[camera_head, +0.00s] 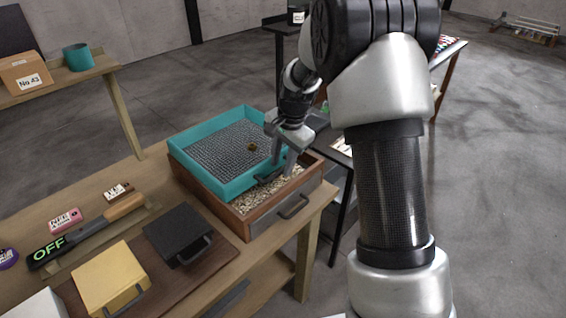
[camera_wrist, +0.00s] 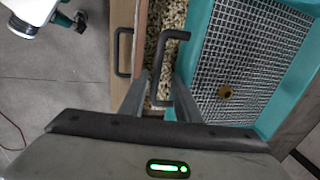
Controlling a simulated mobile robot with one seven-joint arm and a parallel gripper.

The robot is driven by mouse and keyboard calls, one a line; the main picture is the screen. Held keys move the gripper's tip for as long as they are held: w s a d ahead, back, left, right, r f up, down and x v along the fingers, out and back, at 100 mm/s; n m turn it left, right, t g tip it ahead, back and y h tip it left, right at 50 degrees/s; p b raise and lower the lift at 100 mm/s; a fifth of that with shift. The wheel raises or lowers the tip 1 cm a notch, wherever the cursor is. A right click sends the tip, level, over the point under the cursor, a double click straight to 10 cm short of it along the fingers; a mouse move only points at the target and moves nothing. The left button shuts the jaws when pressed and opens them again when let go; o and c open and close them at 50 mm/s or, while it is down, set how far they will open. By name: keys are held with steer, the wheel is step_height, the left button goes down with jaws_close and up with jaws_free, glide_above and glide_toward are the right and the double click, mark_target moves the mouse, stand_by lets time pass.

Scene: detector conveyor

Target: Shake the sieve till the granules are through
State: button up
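The sieve (camera_head: 195,141) is a teal square frame with a grey wire mesh. It sits on a wooden box (camera_head: 237,226), offset so that a strip of pale granules (camera_head: 268,193) shows in the box at the near right side. One small brown lump (camera_head: 252,147) lies on the mesh; it also shows in the wrist view (camera_wrist: 225,92). The sieve's black bar handle (camera_wrist: 176,36) faces my gripper. My gripper (camera_wrist: 162,78) is at this handle, its two fingers apart, with the handle bar between them and a gap visible. Whether a finger touches it is unclear.
The wooden box has a dark handle (camera_head: 293,207). On the table (camera_head: 150,177) stand a black box (camera_head: 178,232), a yellow box (camera_head: 110,277), an OFF-marked detector (camera_head: 90,232) and small labelled items. A shelf at left holds a carton (camera_head: 24,73) and a teal cup (camera_head: 78,57).

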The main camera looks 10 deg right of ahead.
steer(key=shift+r, duration=0.1)
step_height(320, 180, up, 17)
steer(key=s+d, duration=0.2)
steer(key=shift+s, duration=0.3)
stand_by(0.3)
steer(key=s+r+n+t+p, duration=0.1)
steer(key=s+r+n, duration=0.25)
steer(key=s, duration=0.45)
steer(key=s+r+n+t+p, duration=0.15)
steer(key=s+r, duration=0.25)
steer(key=s, duration=0.4)
steer(key=s+f+n+t+h, duration=0.1)
steer(key=s+n, duration=0.4)
steer(key=s, duration=0.7)
steer(key=shift+d+f+n+p, duration=0.15)
steer(key=shift+f+n+p, duration=0.25)
steer(key=shift+f, duration=0.3)
